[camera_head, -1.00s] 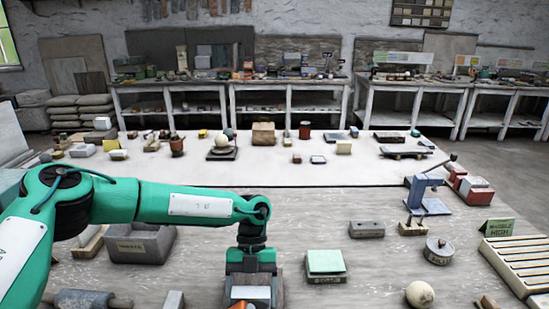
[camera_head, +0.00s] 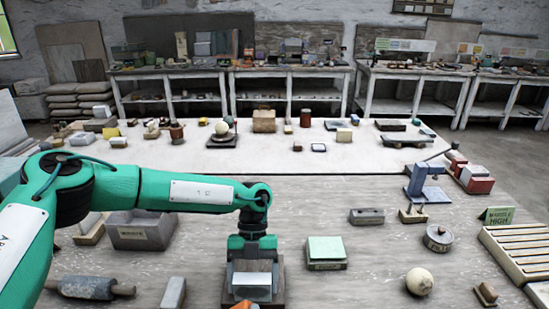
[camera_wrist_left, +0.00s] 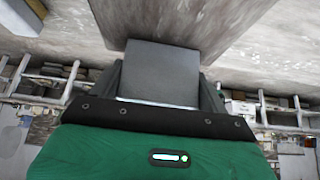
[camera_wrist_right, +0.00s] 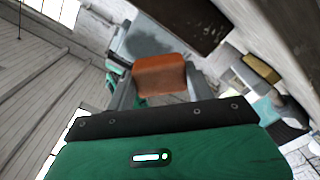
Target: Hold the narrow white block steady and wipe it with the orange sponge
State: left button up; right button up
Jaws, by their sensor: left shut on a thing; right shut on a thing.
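My left gripper (camera_head: 252,268) reaches down over a dark flat base (camera_head: 279,292) at the front middle of the table. It is shut on the narrow block (camera_wrist_left: 162,72), which looks grey in the left wrist view, its far end close to a darker surface. In the head view part of a pale block (camera_head: 252,294) shows below the gripper. My right gripper (camera_wrist_right: 152,82) is shut on the orange sponge (camera_wrist_right: 160,74) in the right wrist view. A small orange patch shows at the bottom edge of the head view; the right arm does not show there.
A grey block (camera_head: 172,293) and a roller (camera_head: 88,288) lie left of the base. A green-topped block (camera_head: 326,250), a pale plaster sphere (camera_head: 419,281) and a round tin (camera_head: 438,238) stand to the right. A grey bin (camera_head: 140,235) is behind left.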

pick_arm(q)
jog(key=o, duration=0.9)
jog(key=shift+w+a, duration=0.1)
jog(key=shift+o, duration=0.2)
jog(key=v, duration=0.7)
dwell(0.7)
jog(key=v, duration=1.2)
jog(key=shift+f, duration=0.1)
